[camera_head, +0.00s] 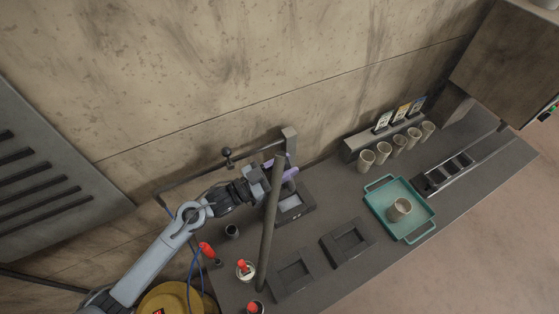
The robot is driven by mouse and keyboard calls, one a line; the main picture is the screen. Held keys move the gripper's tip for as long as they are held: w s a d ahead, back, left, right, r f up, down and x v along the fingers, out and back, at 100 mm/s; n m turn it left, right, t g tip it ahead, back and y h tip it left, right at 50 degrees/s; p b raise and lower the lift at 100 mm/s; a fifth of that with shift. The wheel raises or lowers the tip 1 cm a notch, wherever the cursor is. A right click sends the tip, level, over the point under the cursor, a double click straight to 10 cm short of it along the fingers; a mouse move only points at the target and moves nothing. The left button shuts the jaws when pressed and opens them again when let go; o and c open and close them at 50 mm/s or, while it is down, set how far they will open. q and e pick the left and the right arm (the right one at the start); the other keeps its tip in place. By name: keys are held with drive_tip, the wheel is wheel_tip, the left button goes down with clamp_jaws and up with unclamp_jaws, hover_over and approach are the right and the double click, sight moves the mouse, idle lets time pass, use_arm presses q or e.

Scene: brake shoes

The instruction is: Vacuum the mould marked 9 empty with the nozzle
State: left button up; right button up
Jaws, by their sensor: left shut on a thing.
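My left gripper (268,181) reaches in from the left and is shut on a purple piece (290,174), which looks like the nozzle; its tip is hard to make out. The gripper is over the far end of a dark mould (308,210) with a pale grey inside. Two more dark moulds, one to the right (349,240) and one nearer the front (293,275), lie on the bench. No number is readable on any mould. A grey pole crosses in front of the gripper's area. My right gripper is out of view.
A teal tray (421,233) with one cup (400,209) lies to the right. Several cups stand by a rack of labelled cards (382,122). Red-topped containers (244,269) stand at the front left, and a yellow drum (168,299) is at the lower left.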

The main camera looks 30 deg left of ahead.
use_arm(q)
drive_tip(key=f+h, duration=0.1)
drive_tip(key=a+f+m+g+b, duration=0.1)
drive_tip(key=f, duration=0.1)
drive_tip(key=shift+w+f+h, duration=0.2)
drive_tip(key=shift+f+h, duration=0.05)
drive_tip(key=shift+h, duration=0.15)
wheel_tip(320, 180, down, 10)
drive_tip(key=b, duration=0.8)
drive_tip(key=shift+w+a+r+m+h, duration=0.2)
drive_tip(key=shift+w+a+m+h, duration=0.1)
drive_tip(key=shift+h, duration=0.1)
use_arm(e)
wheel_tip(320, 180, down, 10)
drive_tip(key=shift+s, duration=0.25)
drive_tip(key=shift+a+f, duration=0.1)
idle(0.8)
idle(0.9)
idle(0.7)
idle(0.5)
